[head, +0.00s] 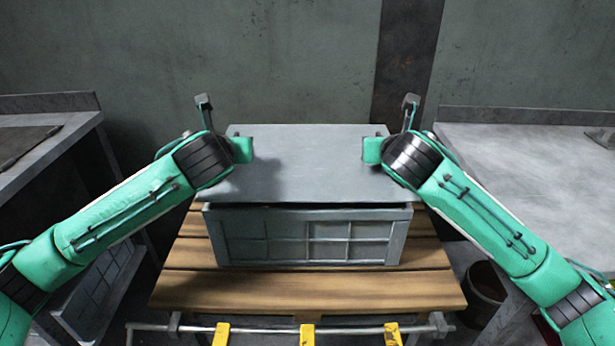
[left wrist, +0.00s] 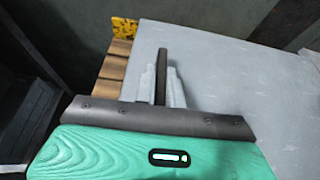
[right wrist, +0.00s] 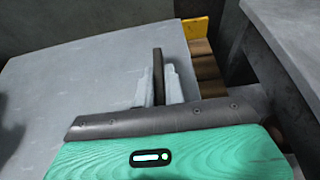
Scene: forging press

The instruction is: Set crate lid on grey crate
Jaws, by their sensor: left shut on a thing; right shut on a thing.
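The crate lid (head: 305,165) is a flat grey panel lying roughly level over the grey crate (head: 310,240), covering most of its top. A dark gap shows under the lid's front edge, above the crate's front wall. Whether the lid touches the rim elsewhere is hidden. My left gripper (head: 242,150) is shut at the lid's left edge; its fingers show in the left wrist view (left wrist: 168,82). My right gripper (head: 372,150) is shut at the lid's right edge; its fingers show in the right wrist view (right wrist: 162,82). The exact grip contact is partly hidden.
The crate stands on a wooden pallet (head: 300,290) with a metal bar and yellow pieces (head: 307,334) at its front. A grey table (head: 530,170) is at right and a dark bench (head: 45,155) at left. A bucket (head: 487,285) stands right of the pallet. A wall is behind.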

